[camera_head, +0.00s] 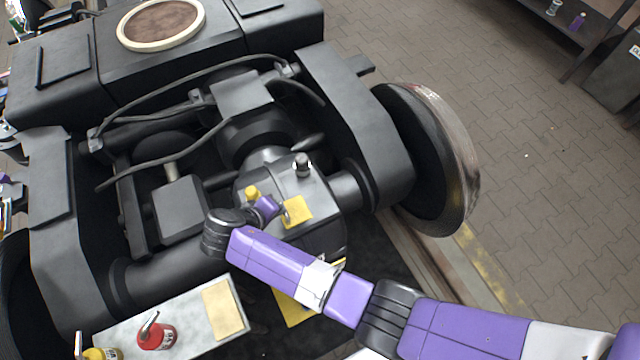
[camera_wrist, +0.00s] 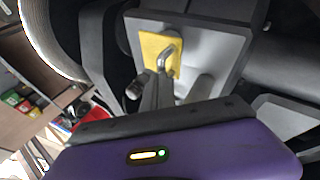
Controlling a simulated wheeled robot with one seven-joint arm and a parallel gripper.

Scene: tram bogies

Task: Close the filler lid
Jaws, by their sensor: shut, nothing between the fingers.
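The grey gearbox housing (camera_head: 322,232) sits in the middle of the bogie. A yellow square plate (camera_head: 297,211), perhaps the filler lid, shows on its top; I cannot tell whether it is open or closed. In the wrist view the yellow plate (camera_wrist: 150,46) lies behind a bent metal hook or handle (camera_wrist: 168,55). My gripper (camera_head: 278,211) is shut and empty, its tip close to the left edge of the plate. In the wrist view the shut fingers (camera_wrist: 163,82) point at the bent metal piece; contact is unclear. My wrist hides part of the housing.
A yellow cap (camera_head: 252,192) and a dark-topped fitting (camera_head: 302,166) stand up from the housing near my gripper. A wheel (camera_head: 430,160) is at the right. A pale tray (camera_head: 190,322) holds a red can (camera_head: 156,337) and a yellow can (camera_head: 103,353). Hoses cross behind.

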